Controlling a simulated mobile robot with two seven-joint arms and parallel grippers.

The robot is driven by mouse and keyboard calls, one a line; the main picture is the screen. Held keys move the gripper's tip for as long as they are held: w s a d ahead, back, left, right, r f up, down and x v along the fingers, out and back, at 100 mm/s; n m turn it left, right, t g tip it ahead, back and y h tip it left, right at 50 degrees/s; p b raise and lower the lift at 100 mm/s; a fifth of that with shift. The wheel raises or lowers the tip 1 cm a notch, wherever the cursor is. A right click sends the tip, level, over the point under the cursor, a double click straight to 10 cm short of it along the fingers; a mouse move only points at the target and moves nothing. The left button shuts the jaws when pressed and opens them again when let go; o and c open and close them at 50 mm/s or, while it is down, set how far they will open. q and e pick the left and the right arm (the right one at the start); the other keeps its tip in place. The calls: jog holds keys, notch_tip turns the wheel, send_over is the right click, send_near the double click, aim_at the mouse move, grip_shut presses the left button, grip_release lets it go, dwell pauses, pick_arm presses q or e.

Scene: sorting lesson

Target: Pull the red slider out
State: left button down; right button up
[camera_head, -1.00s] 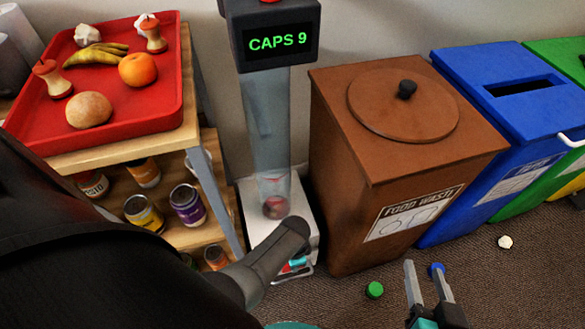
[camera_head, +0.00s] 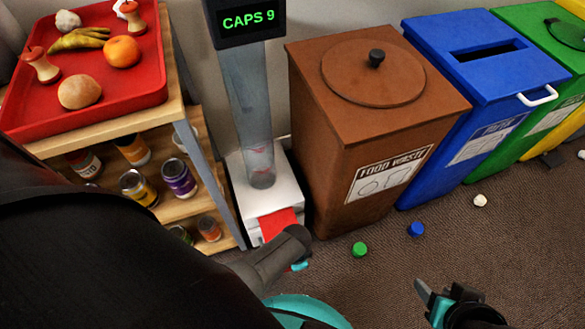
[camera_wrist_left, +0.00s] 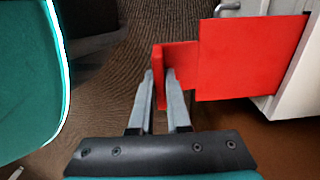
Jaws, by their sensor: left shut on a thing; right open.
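The red slider (camera_head: 278,222) sticks out of the white base (camera_head: 264,189) of the clear cap tube (camera_head: 248,110). In the left wrist view the flat red slider (camera_wrist_left: 240,60) reaches out of the white housing and has an upright tab at its outer end. My left gripper (camera_wrist_left: 160,82) is shut on this tab, one finger on each side. In the head view my left arm hides the fingers and the slider's outer end. My right gripper (camera_head: 431,294) is open and empty above the carpet at the lower right.
A brown food waste bin (camera_head: 345,150) stands right beside the base, with blue (camera_head: 478,90) and green (camera_head: 548,60) bins farther right. A shelf with cans and a red tray (camera_head: 120,90) stands left. Green (camera_head: 359,249) and blue (camera_head: 416,229) caps lie on the carpet.

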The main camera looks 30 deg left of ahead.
pick_arm(q)
jog(key=shift+s+d, duration=0.15)
jog(key=shift+s, duration=0.05)
jog(key=c, duration=0.9)
grip_release()
jog(key=shift+w, duration=0.1)
jog(key=shift+r, duration=0.15)
